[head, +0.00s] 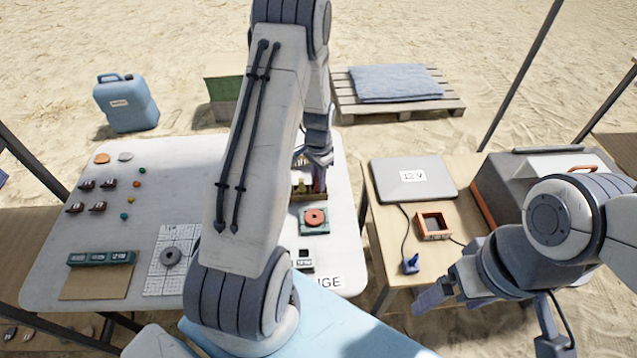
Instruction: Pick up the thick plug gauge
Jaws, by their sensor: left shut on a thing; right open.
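My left gripper (315,172) points down at the right side of the white table, over a small dark rack (304,194). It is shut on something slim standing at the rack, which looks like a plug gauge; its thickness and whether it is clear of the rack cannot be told. Other small upright pieces show in the rack beside the fingers. My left arm hides the middle of the table. My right gripper (436,294) is open and empty at the front of the wooden table on the right.
The white table (190,150) holds a green tray (314,221) with an orange ring, a grey ring (171,257) on a gridded sheet, and several small parts.

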